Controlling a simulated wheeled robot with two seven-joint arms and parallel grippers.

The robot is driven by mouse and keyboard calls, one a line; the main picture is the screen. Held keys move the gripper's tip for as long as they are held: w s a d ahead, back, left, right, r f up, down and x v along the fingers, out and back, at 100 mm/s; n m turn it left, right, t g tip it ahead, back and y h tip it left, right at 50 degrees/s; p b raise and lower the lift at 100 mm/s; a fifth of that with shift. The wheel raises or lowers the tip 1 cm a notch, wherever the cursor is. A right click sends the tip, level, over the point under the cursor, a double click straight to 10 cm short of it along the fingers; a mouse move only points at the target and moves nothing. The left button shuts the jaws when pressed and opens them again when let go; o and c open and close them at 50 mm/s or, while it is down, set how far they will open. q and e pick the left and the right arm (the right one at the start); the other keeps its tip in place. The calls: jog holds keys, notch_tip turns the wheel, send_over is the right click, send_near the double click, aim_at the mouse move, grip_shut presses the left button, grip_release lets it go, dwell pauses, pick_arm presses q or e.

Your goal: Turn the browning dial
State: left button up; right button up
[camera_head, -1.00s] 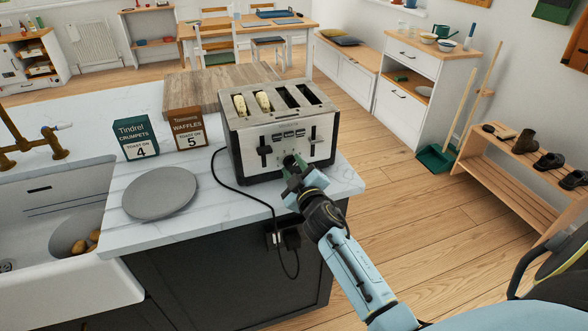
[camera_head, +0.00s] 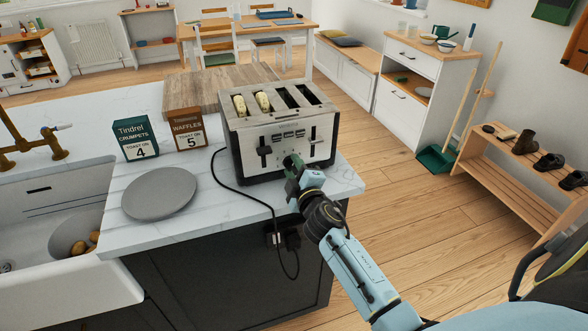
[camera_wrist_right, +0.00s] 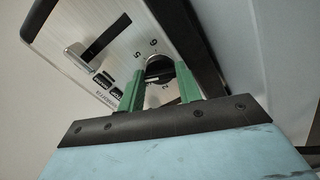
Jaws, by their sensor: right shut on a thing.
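The silver toaster (camera_head: 290,149) stands on the counter with two pale slices (camera_head: 251,103) in its left slots; its right slots look empty. In the right wrist view, the black browning dial (camera_wrist_right: 158,66) sits on the toaster's front panel (camera_wrist_right: 120,60), with the numbers 6, 5 and 2 legible around it. My right gripper (camera_head: 292,164) is at the toaster's lower front; its green fingers (camera_wrist_right: 160,80) are shut on the dial, one on each side. In the head view the gripper hides the dial. My left gripper is not in view.
A green crumpets box (camera_head: 135,139) reading "toast on 4" and a brown waffles box (camera_head: 188,130) reading "toast on 5" stand left of the toaster. A grey plate (camera_head: 160,194) lies in front. The toaster's black cord (camera_head: 240,190) hangs over the counter edge.

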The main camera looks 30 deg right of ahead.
jog(key=o, duration=1)
jog(key=v, duration=1.3)
jog(key=shift+s, duration=0.25)
jog(key=shift+f, duration=0.15)
